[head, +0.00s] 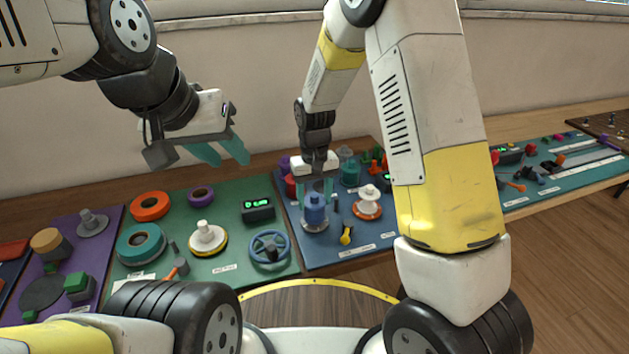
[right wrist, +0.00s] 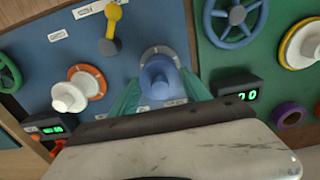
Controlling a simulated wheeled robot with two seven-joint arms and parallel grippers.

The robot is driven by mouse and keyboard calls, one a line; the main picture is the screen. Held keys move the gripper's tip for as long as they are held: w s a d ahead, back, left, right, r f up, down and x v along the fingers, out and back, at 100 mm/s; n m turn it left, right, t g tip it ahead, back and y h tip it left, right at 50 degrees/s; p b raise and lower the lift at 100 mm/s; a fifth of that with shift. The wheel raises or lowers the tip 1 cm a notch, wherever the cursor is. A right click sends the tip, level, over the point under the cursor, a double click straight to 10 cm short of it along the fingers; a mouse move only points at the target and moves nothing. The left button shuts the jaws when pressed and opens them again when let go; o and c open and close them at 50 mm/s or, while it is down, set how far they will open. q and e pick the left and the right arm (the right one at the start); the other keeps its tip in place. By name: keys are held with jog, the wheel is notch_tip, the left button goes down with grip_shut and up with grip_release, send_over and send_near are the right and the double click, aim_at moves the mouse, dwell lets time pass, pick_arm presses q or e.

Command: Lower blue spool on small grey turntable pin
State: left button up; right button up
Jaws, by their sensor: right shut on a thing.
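The blue spool (head: 315,209) is upright between the teal fingers of my right gripper (head: 316,189), which is shut on it. The spool also shows in the right wrist view (right wrist: 160,80). The small grey turntable (head: 314,226) is directly below the spool, and its rim shows around it in the right wrist view (right wrist: 158,52). The pin is hidden by the spool. I cannot tell whether the spool touches the turntable. My left gripper (head: 221,151) is open and empty, raised above the back of the green panel.
An orange disc with a white spool (head: 366,203) stands right of the blue spool. A yellow lever (head: 346,234) is in front. A blue handwheel (head: 269,247) and a green-lit display (head: 257,209) are to the left. Red and teal spools (head: 350,172) stand close behind.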

jog(key=shift+f, duration=0.55)
jog(key=o, duration=1.3)
jog(key=shift+o, duration=0.2)
jog(key=shift+r, duration=0.1)
jog(key=shift+r, duration=3.9)
jog(key=s+d+r+m+t+y, duration=0.1)
jog(key=s+d+r+t, duration=0.2)
jog(key=s+d+r, duration=0.4)
jog(key=s+d+r+m+t+y, duration=0.1)
jog(key=s+d+r+m+t, duration=0.1)
jog(key=s+d+r, duration=0.5)
jog(key=s+r+t, duration=0.1)
jog(key=s+r, duration=0.4)
jog(key=shift+s+r, duration=0.2)
jog(key=shift+s, duration=0.15)
